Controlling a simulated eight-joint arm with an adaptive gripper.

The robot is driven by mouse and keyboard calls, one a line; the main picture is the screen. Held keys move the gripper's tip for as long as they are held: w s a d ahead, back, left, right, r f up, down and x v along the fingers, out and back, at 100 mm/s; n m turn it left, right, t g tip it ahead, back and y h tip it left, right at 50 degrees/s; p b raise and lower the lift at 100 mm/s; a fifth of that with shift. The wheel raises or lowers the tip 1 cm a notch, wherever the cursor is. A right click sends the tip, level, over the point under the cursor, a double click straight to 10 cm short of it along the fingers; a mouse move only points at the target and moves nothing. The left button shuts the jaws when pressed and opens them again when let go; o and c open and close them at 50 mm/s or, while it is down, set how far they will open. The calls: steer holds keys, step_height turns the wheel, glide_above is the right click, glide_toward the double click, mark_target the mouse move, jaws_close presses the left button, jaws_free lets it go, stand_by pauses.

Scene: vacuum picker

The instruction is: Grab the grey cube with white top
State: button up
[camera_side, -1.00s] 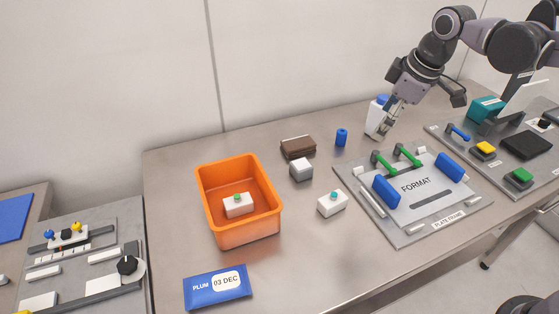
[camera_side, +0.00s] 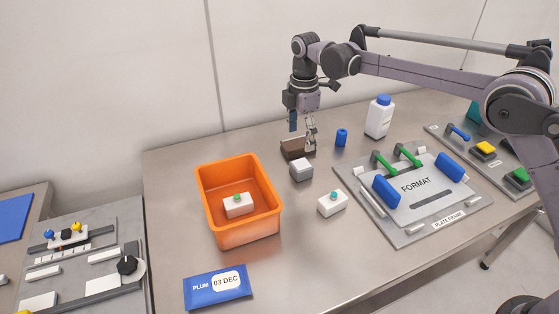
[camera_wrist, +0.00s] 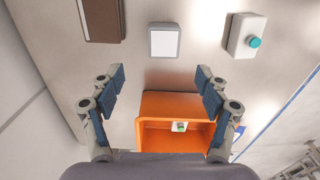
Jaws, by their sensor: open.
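The grey cube with a white top (camera_side: 301,169) stands on the steel table, in front of a brown block. It also shows in the wrist view (camera_wrist: 164,41), top centre, beyond my fingertips. My gripper (camera_side: 302,133) hangs above and behind the cube, over the brown block in the side view. In the wrist view my gripper (camera_wrist: 157,75) has its two blue-padded fingers wide apart, with nothing between them. The cube is apart from the fingers and fully visible.
The brown block (camera_side: 296,150) is close behind the cube. An orange bin (camera_side: 254,228) holding a white box with a green button stands left. A white box with a teal button (camera_side: 332,204) is in front right. A blue cylinder (camera_side: 341,137) and white bottle (camera_side: 379,120) stand right.

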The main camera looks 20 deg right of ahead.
mark_target(302, 165)
step_height(302, 165, down, 6)
steer(key=shift+r, duration=0.2)
steer(key=shift+s+d+f, duration=0.15)
steer(key=shift+s+f, duration=0.05)
steer(key=shift+f, duration=1.1)
steer(key=shift+s+d+f, duration=0.1)
steer(key=shift+s+f, duration=0.05)
steer(key=shift+f, duration=1.1)
steer(key=c, duration=1.3)
